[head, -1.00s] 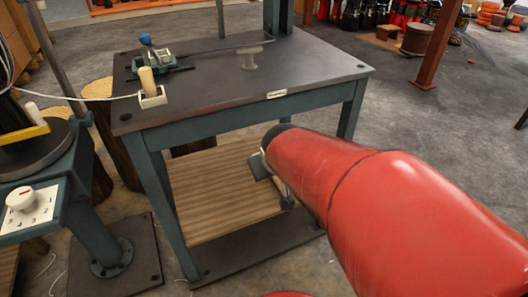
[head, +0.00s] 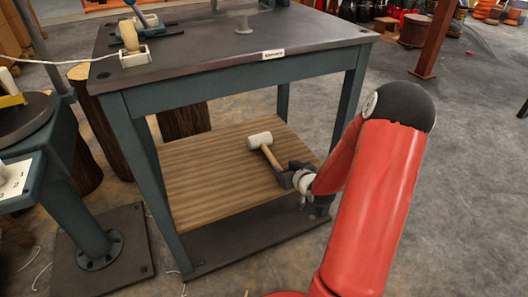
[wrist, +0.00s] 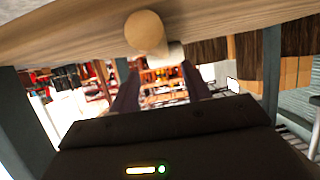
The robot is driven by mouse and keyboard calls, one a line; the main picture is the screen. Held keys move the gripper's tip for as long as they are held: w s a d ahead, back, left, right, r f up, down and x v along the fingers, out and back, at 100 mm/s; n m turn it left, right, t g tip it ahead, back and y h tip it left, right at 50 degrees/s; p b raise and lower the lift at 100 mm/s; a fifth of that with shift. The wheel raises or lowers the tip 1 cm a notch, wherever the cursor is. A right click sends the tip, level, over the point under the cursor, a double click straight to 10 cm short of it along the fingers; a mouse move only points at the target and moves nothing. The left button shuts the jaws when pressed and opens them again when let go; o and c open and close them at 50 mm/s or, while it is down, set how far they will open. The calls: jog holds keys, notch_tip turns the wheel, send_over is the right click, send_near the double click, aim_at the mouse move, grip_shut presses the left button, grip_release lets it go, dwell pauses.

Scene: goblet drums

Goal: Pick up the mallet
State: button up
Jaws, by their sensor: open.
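The mallet (head: 272,156) lies on the wooden lower shelf of the workbench, its pale head farther away and its wooden handle pointing toward my gripper. My gripper (head: 287,172) is at the shelf's right side, low, close to the handle's end. In the wrist view the round end of the mallet's handle (wrist: 145,31) shows large, with the pale head partly behind it. The open fingers of my gripper (wrist: 160,84) point toward it. The handle appears offset from the fingers there; I cannot tell whether they touch it.
The workbench top (head: 200,62) is above the shelf, and its blue-grey legs (head: 155,190) stand around it. The wooden shelf (head: 205,200) is otherwise bare. A second stand (head: 70,190) is at the left. Open floor (head: 460,180) lies to the right.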

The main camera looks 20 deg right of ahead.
aim_at(274, 160)
jog(key=b+x, duration=0.1)
jog(key=x, duration=0.6)
jog(key=shift+w+a, duration=0.15)
jog(key=shift+w, duration=0.15)
jog(key=shift+r, duration=0.1)
grip_shut()
